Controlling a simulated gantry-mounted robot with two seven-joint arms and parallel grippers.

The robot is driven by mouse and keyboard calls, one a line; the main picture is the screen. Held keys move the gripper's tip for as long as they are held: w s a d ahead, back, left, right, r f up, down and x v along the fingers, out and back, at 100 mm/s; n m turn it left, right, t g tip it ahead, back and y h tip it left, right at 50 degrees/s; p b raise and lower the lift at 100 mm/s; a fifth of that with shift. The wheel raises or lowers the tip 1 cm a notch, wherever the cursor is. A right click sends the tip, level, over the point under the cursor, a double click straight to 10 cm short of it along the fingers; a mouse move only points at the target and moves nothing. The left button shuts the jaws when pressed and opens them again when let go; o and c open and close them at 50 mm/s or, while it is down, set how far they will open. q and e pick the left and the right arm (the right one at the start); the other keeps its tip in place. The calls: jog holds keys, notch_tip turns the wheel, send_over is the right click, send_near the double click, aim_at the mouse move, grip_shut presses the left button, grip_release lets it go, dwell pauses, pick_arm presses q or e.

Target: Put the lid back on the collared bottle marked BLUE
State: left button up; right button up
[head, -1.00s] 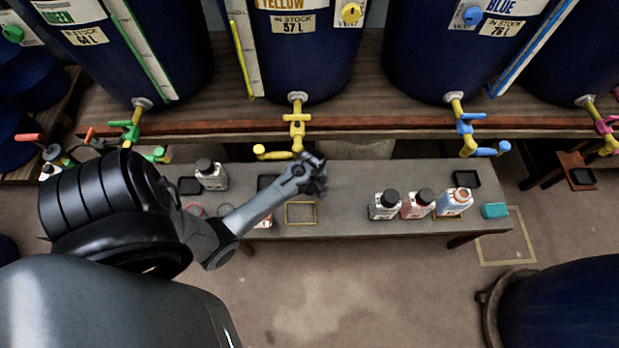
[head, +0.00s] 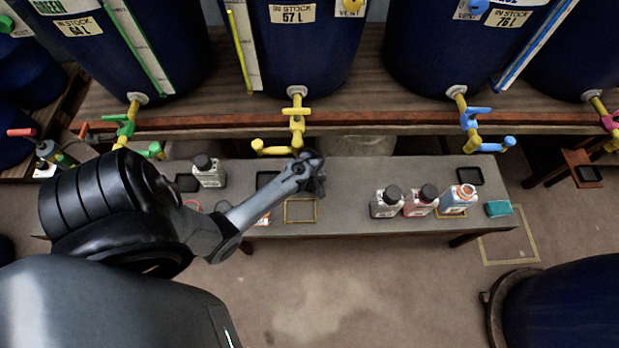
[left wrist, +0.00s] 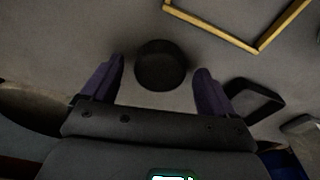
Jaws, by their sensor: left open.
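The collared bottle (head: 458,199) stands at the right of the grey bench, with blue on its body and an orange ring at its neck. It carries no dark lid; its marking is too small to read. A round dark lid (left wrist: 160,65) lies on the bench in the left wrist view. My left gripper (head: 319,187) is over the middle of the bench, pointing down, and hides that spot in the head view. In the left wrist view its open fingers (left wrist: 158,88) stand either side of the lid, with gaps. My right gripper is not in view.
A red bottle (head: 420,202) and a pale bottle (head: 385,205), both dark-lidded, stand close left of the collared bottle. A teal block (head: 498,208) lies to its right. A yellow outline (head: 300,221) marks the bench near my gripper. Taps (head: 297,125) overhang behind.

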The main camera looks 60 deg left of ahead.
pick_arm(q)
jog(key=c, duration=1.1)
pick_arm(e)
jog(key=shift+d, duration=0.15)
pick_arm(q)
jog(key=shift+r, duration=0.15)
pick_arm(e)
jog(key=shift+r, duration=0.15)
